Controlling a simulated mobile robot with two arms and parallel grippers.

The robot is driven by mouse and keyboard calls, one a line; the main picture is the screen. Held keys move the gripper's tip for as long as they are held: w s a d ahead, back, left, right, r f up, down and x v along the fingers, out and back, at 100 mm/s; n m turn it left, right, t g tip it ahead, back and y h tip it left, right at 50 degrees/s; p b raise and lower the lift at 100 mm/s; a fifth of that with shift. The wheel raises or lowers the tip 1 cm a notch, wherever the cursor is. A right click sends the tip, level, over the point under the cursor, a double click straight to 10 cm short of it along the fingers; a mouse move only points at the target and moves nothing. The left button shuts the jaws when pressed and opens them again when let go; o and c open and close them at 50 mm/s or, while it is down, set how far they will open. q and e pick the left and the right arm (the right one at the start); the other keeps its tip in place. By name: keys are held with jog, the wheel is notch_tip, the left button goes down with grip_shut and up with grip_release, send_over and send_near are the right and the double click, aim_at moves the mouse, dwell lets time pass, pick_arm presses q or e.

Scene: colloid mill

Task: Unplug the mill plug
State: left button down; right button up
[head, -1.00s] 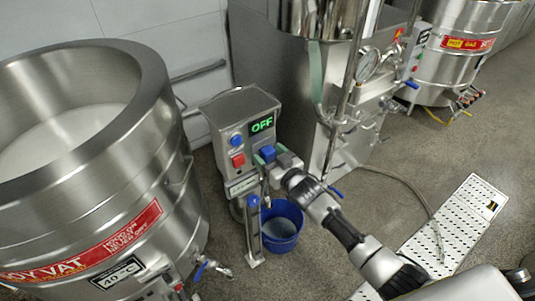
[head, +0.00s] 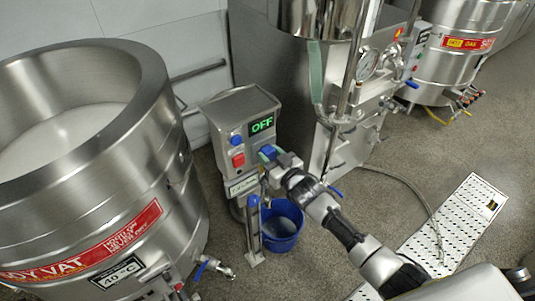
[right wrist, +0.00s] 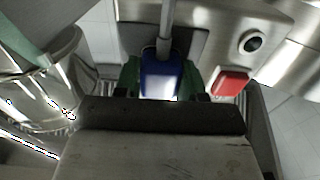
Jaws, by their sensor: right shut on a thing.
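The mill's steel control box (head: 228,108) stands in the middle of the head view, its green display (head: 262,125) reading OFF. A blue plug (head: 267,151) is at the lower right of its front face. My right gripper (head: 274,155) is shut on this plug. In the right wrist view the blue plug (right wrist: 160,75) sits between the green finger pads, with a grey cable (right wrist: 167,25) running from it. The fingers hide where the plug meets the box, so I cannot tell how deep it sits. My left gripper is not in view.
A red button (head: 238,160) and a blue button (head: 236,140) are left of the plug. A blue bucket (head: 283,222) stands on the floor below. The soy vat (head: 150,110) is close on the left and steel machinery (head: 270,75) stands behind.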

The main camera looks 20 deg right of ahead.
jog(key=shift+c, duration=0.9)
jog(key=shift+s, duration=0.1)
jog(key=shift+p+v, duration=1.8)
jog(key=shift+v, duration=1.15)
jog(key=m+h, duration=0.1)
jog(key=h, duration=0.1)
send_near(271, 157)
jog(key=s+a+r, duration=0.5)
jog(key=s, duration=0.1)
jog(key=s+d+r+m+t+h, duration=0.1)
jog(key=s+d+r+m+h, duration=0.2)
jog(key=s+r, duration=0.4)
jog(key=shift+s+d+h, duration=0.2)
jog(key=shift+d+h, duration=0.6)
jog(key=shift+d, duration=0.35)
